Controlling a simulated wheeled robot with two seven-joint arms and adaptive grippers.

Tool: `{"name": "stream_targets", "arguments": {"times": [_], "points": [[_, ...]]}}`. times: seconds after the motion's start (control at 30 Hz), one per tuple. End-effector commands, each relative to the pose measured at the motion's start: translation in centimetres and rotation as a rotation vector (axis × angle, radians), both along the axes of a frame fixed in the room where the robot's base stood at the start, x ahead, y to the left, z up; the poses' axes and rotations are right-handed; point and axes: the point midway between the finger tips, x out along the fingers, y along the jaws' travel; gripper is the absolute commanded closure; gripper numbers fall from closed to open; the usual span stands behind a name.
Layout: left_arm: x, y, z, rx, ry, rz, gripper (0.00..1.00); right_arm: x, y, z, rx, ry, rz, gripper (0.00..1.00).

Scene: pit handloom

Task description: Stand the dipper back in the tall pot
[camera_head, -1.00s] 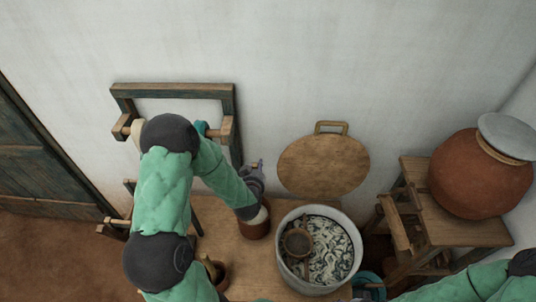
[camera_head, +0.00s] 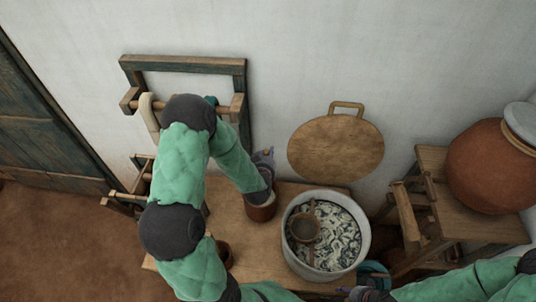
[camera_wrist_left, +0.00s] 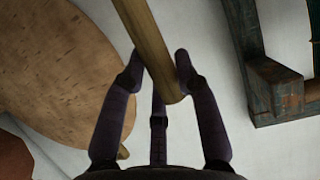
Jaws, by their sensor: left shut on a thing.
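My left gripper (camera_head: 264,172) is over the brown pot (camera_head: 262,213) on the wooden table, close to its mouth in the head view. In the left wrist view its dark fingers (camera_wrist_left: 160,75) are shut on a round wooden stick (camera_wrist_left: 150,45), which looks like the dipper's handle. The dipper's far end is out of sight, and I cannot tell whether it is inside the pot. My right gripper (camera_head: 368,294) is only partly in view at the bottom edge; its fingers cannot be made out.
A wide metal pot (camera_head: 290,255) with pale strands and a strainer (camera_head: 305,228) stands right of the brown pot. A second brown vessel (camera_head: 224,255) is partly behind my arm. A round wooden board (camera_head: 336,148) leans on the wall. A clay jar (camera_head: 490,170) sits on a stool.

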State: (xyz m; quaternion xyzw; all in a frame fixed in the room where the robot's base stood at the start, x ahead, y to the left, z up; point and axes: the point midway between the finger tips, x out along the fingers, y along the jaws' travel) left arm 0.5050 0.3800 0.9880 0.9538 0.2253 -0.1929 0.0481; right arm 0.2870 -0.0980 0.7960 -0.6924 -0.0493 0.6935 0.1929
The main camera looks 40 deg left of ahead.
Motion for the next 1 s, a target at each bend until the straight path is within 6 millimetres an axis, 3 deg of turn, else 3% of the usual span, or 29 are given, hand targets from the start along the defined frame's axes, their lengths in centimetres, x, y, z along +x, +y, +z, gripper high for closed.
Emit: {"name": "stream_targets", "arguments": {"times": [1.0], "points": [[0.0,0.1,-7.2,0.002,-0.001,0.001,1.00,0.0,0.0,-6.9,0.000,0.000,0.000,0.44]]}}
